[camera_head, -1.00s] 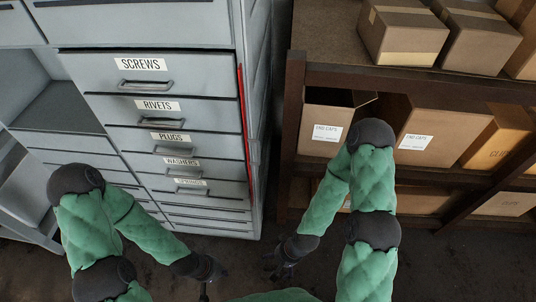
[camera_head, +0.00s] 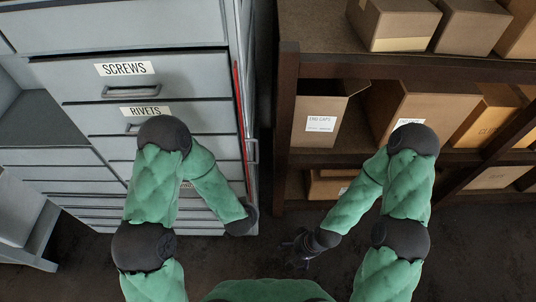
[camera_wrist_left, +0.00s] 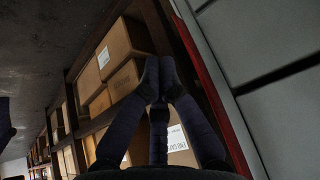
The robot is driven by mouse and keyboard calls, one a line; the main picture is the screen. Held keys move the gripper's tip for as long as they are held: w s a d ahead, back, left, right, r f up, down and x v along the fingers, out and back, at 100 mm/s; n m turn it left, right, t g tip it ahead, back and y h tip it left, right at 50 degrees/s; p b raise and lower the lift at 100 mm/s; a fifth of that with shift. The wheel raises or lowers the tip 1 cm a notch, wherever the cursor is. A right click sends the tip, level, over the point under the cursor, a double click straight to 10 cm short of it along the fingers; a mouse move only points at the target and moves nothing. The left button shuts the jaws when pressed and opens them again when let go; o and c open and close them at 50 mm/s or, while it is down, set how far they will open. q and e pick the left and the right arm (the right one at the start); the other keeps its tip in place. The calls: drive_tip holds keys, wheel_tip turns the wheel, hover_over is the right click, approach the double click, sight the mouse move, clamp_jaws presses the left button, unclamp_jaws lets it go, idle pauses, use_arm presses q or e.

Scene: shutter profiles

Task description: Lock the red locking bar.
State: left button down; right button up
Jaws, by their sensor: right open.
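The red locking bar (camera_head: 239,110) is a thin upright strip along the right front edge of the grey drawer cabinet (camera_head: 170,75). It also shows in the left wrist view (camera_wrist_left: 205,75), slanting down just right of the left gripper. My left gripper (camera_wrist_left: 159,72) has its fingertips together with nothing seen between them; they appear apart from the bar. In the head view the left arm stands before the cabinet and hides the left gripper and some lower drawers. My right gripper (camera_head: 301,250) is open and empty, low over the floor, right of the cabinet.
A brown shelf (camera_head: 400,66) with cardboard boxes (camera_head: 405,25) stands to the right, with a box labelled end caps (camera_head: 322,122). A narrow gap separates it from the cabinet. Dark floor (camera_head: 270,270) is open in front.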

use_arm(q)
drive_tip(key=w+d+r+m+t+y, duration=0.2)
drive_tip(key=w+d+r+m+t, duration=0.2)
drive_tip(key=w+r, duration=0.25)
drive_tip(key=s+d+r+m+t+y, duration=0.2)
drive_tip(key=d+r+m+t, duration=0.1)
drive_tip(key=r, duration=0.5)
drive_tip(key=s+d+r+m+t+y, duration=0.2)
drive_tip(key=d+r+m+t, duration=0.1)
drive_tip(key=r, duration=0.5)
drive_tip(key=shift+d+r+m+t+y, duration=0.2)
drive_tip(key=shift+d+m+t+y, duration=0.1)
drive_tip(key=shift+t+y, duration=0.1)
drive_tip(key=w+a+b, duration=0.4)
drive_tip(key=w+a, duration=0.1)
drive_tip(key=w, duration=0.1)
drive_tip(key=shift+a+b, duration=0.15)
drive_tip(key=shift+b, duration=0.2)
